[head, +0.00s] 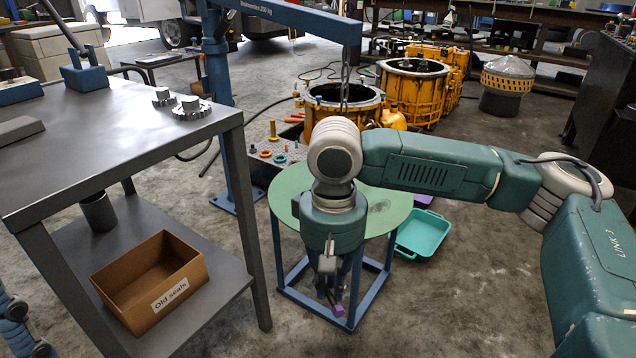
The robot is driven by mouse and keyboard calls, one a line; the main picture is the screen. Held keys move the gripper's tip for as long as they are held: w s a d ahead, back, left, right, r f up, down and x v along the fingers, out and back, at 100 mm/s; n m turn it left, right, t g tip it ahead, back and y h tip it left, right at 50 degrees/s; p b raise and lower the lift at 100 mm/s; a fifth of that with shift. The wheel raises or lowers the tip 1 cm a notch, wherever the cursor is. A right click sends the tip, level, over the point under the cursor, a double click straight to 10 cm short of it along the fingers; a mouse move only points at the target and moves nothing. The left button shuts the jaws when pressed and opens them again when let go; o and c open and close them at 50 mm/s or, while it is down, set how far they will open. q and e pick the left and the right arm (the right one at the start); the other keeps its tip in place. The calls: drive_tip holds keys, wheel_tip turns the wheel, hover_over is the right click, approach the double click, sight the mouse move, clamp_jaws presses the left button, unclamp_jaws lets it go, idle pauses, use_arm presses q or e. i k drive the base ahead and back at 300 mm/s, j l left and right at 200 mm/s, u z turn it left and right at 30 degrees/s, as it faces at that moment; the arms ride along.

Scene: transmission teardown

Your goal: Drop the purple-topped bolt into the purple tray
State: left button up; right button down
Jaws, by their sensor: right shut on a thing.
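My right gripper (334,296) points down in front of the round green-topped stand and is shut on the purple-topped bolt (337,310). Only the bolt's purple end shows clearly at the fingertips; the rest is hidden by the fingers. A small patch of purple, which looks like the purple tray (423,199), shows below my right forearm, behind the teal tray. Most of it is hidden, and the gripper is well apart from it, to its left and nearer. My left gripper is out of view; only a bit of my left arm shows at the lower left edge.
The round green-topped stand (290,195) has blue legs. A teal tray (424,235) lies on the floor to its right. A grey bench (90,150) stands at left, with an "Old seals" box (185,307) on its lower shelf. Orange housings (412,92) stand behind.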

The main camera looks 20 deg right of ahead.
sight(415, 193)
drive_tip(key=i+l+u, duration=0.15)
drive_tip(key=l+u, duration=0.2)
drive_tip(key=l, duration=0.2)
drive_tip(key=i+l+u, duration=0.1)
drive_tip(key=l+u, duration=0.25)
drive_tip(key=l, duration=0.25)
drive_tip(key=l+u, duration=0.35)
drive_tip(key=l, duration=2.95)
drive_tip(key=k+l, duration=0.15)
drive_tip(key=l, duration=2.6)
